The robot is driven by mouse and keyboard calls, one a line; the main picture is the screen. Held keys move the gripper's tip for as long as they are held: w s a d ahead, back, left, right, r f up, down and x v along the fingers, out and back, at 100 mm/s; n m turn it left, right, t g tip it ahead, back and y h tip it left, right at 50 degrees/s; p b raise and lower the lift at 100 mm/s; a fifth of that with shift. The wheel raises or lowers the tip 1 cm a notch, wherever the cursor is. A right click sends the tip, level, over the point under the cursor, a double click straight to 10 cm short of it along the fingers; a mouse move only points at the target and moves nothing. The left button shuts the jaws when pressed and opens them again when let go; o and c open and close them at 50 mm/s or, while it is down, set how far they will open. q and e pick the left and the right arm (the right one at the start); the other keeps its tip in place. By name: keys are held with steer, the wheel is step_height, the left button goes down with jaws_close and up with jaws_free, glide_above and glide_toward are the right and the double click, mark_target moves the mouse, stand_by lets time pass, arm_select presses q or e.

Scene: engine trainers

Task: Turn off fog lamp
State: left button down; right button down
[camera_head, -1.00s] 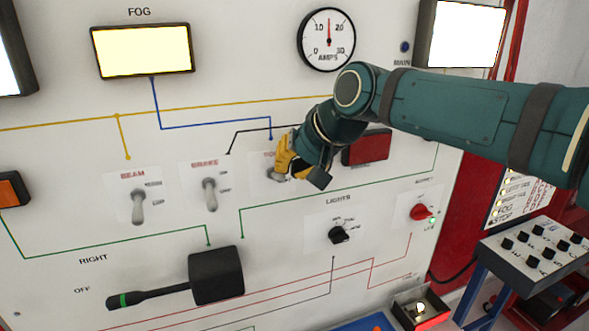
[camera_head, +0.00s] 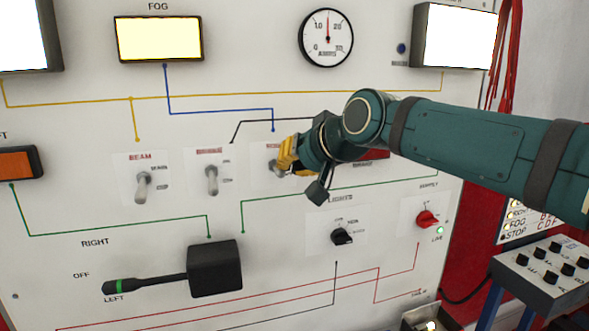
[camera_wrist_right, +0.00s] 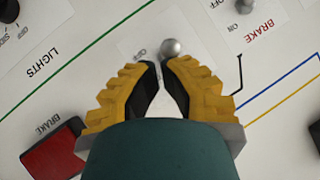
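The fog lamp (camera_head: 160,39), under the FOG label, is lit pale yellow at the top of the panel. A blue line runs from it down to a toggle switch (camera_head: 276,171), partly hidden by my right gripper. My right gripper (camera_head: 285,158) is at this switch, its yellow fingers beside the lever. In the right wrist view the fingertips (camera_wrist_right: 160,63) are nearly together with a narrow gap. The round metal lever end (camera_wrist_right: 171,47) shows just beyond the tips, not clearly between them; contact cannot be told. My left gripper is not in view.
The brake switch (camera_head: 211,180) and beam switch (camera_head: 143,187) stand left of my gripper. Below are the lights knob (camera_head: 342,236), the red supply knob (camera_head: 427,219) and a black lever (camera_head: 215,268). A red brake lamp (camera_wrist_right: 54,146) is close beside my gripper.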

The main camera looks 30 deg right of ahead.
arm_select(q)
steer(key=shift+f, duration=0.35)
arm_select(e)
steer(key=shift+s+f, duration=0.1)
steer(key=shift+f, duration=0.1)
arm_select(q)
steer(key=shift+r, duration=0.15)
arm_select(e)
steer(key=shift+r, duration=0.15)
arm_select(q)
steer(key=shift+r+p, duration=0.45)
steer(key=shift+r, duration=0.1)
arm_select(e)
steer(key=shift+r, duration=0.75)
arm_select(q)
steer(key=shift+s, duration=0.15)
